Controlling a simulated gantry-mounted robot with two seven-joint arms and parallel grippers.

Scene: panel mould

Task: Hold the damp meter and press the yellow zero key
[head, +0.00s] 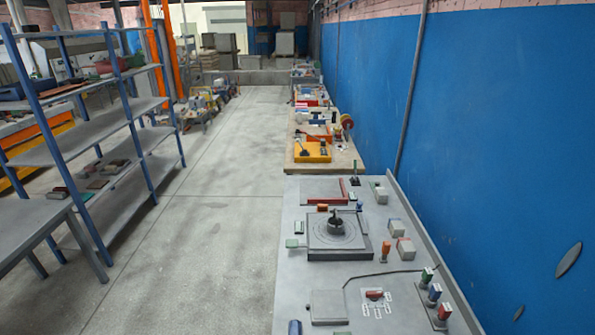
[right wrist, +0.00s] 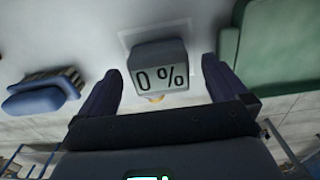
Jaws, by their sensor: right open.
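In the right wrist view, my right gripper (right wrist: 160,68) is open, with one dark finger on each side of a grey block (right wrist: 172,52). The block's near face reads "0 %" in large black characters, and a gap shows between it and each finger. A small yellow patch (right wrist: 155,99) shows just below the block, partly hidden by my gripper's body. I cannot tell whether the block is the damp meter or whether the patch is its zero key. My left gripper is not in view, and neither gripper shows in the head view.
A large green slab (right wrist: 275,45) lies right of my right gripper; a blue rounded thing (right wrist: 35,100) lies left. In the head view, the grey bench (head: 292,235) carries a square turntable-like unit (head: 325,252), a grey box (head: 328,306) and several coloured-top items. The blue wall (head: 490,130) borders it.

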